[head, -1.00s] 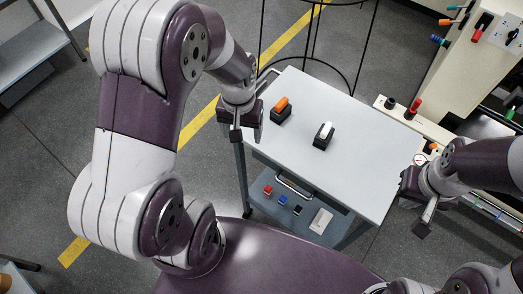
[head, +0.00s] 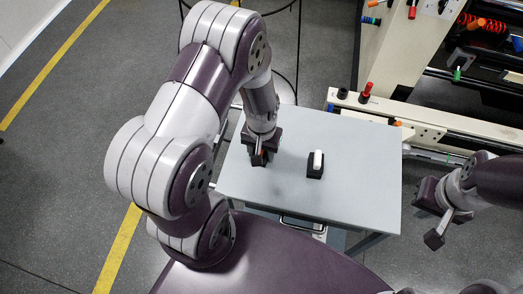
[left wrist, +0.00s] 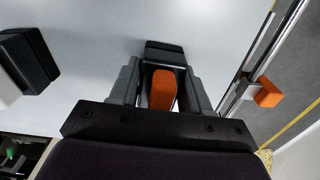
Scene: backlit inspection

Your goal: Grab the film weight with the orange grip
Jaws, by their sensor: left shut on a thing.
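The film weight with the orange grip (left wrist: 162,88) has a black base (left wrist: 163,50) and shows between my left fingers in the left wrist view. My left gripper (head: 259,156) is shut on that orange grip. In the head view the gripper hides nearly all of this weight, over the left part of the grey trolley top (head: 355,195). I cannot tell whether its base touches the top. A second black weight with a white grip (head: 316,164) stands to its right, apart from the gripper. My right gripper (head: 433,220) is right of the trolley, apart from both weights; its jaw opening is unclear.
A pale machine rail with a red-topped knob (head: 366,92) runs along the trolley's far side. An orange block (left wrist: 268,93) shows beyond the trolley's edge in the left wrist view. The right part of the trolley top is clear.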

